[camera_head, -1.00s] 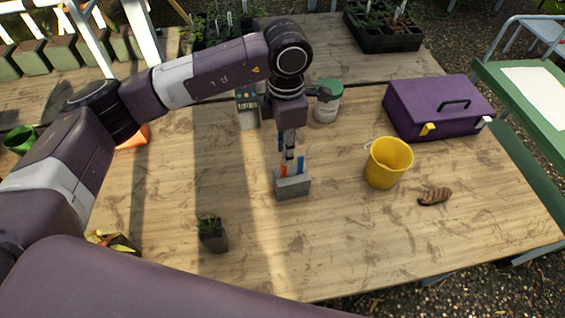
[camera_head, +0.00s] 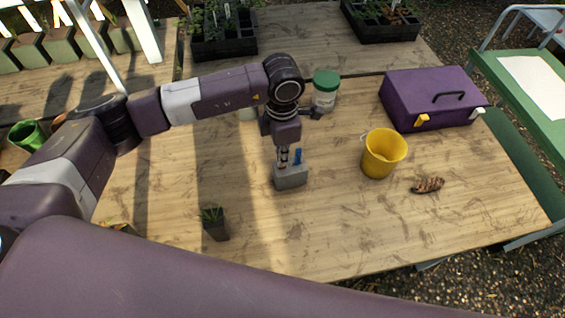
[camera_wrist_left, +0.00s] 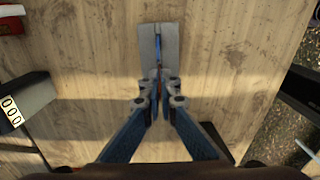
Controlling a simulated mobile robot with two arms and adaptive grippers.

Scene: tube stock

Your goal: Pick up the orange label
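A grey block holder (camera_head: 291,177) stands on the wooden table, with upright labels in it. A blue label (camera_head: 298,156) shows at its right side; the orange label is mostly hidden behind my gripper in the head view. In the left wrist view the grey holder (camera_wrist_left: 160,40) lies ahead of the fingers, with a thin orange-red edge (camera_wrist_left: 158,62) beside blue at its middle. My left gripper (camera_wrist_left: 160,82) points down just above the holder, its fingertips close together around or beside the labels. I cannot tell whether they grip one. My right gripper is not in view.
A yellow bucket (camera_head: 383,155), a brown cone-like object (camera_head: 428,185) and a purple toolbox (camera_head: 432,100) are on the right. A green-lidded jar (camera_head: 325,92) stands behind the gripper. A small potted plant (camera_head: 214,226) is at front left. The table front right is clear.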

